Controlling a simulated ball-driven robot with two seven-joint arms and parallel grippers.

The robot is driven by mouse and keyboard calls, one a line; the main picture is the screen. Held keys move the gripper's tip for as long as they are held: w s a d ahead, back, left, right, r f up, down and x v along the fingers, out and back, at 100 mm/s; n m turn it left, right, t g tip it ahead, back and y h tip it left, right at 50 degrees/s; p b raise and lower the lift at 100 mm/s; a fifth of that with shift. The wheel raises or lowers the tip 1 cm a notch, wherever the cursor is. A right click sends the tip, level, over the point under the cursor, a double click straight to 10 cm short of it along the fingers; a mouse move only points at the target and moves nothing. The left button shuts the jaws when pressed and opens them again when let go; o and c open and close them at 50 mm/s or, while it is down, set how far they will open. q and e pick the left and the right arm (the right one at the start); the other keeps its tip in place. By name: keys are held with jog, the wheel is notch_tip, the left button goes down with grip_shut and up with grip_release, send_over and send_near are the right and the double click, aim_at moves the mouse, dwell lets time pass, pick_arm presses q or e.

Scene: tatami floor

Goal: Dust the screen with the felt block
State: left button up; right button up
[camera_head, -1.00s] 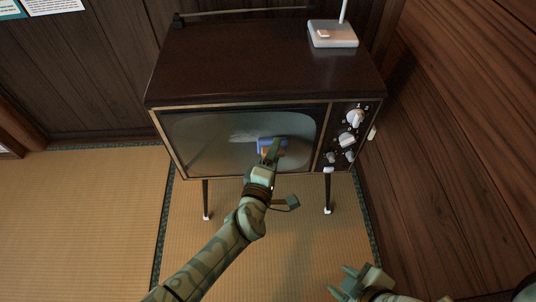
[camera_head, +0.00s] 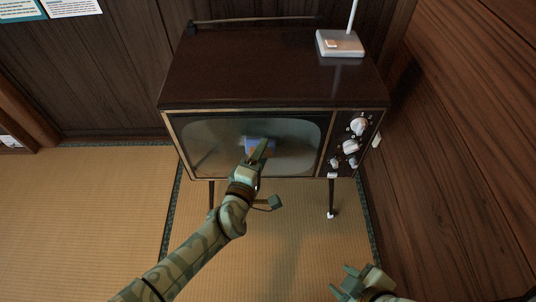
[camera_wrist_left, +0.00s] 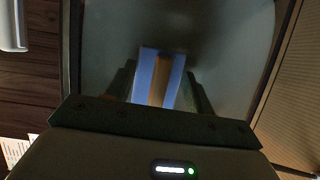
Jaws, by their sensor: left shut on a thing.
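An old television in a dark wooden cabinet (camera_head: 265,75) stands on thin legs, its grey screen (camera_head: 215,135) facing me. My left gripper (camera_head: 261,150) is shut on a blue felt block (camera_head: 253,143) with an orange band, held at the middle of the screen. The left wrist view shows the block (camera_wrist_left: 146,72) between the dark fingers, in front of the grey glass. I cannot tell for certain whether the block touches the glass. A faint pale smear shows beside the block; the gripper hides part of the screen. My right gripper (camera_head: 347,281) is open and empty above the mat at lower right.
White knobs (camera_head: 351,147) line the panel right of the screen. A white antenna base (camera_head: 340,43) with a rod stands on the cabinet top. A wooden wall (camera_head: 460,130) rises close on the right. The tatami floor (camera_head: 95,220) at left is clear.

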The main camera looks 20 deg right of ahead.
pick_arm(q)
jog(key=shift+w+a, duration=0.55)
jog(key=shift+a, duration=1.05)
jog(key=shift+w+a, duration=0.55)
jog(key=shift+a, duration=1)
jog(key=shift+w+a, duration=0.55)
jog(key=shift+a, duration=1.05)
jog(key=shift+w+a+b, duration=0.2)
jog(key=shift+a+b, duration=0.05)
jog(key=shift+a, duration=0.45)
jog(key=shift+w+a+b, duration=0.2)
jog(key=shift+a+b, duration=0.05)
jog(key=shift+a, duration=0.45)
jog(key=shift+s+r, duration=0.1)
jog(key=shift+s, duration=0.15)
jog(key=s+p, duration=0.1)
jog(key=s+a+p, duration=0.1)
jog(key=s, duration=0.1)
jog(key=s+p, duration=0.1)
jog(key=s, duration=0.1)
jog(key=shift+s+a, duration=0.2)
jog(key=shift+a, duration=0.15)
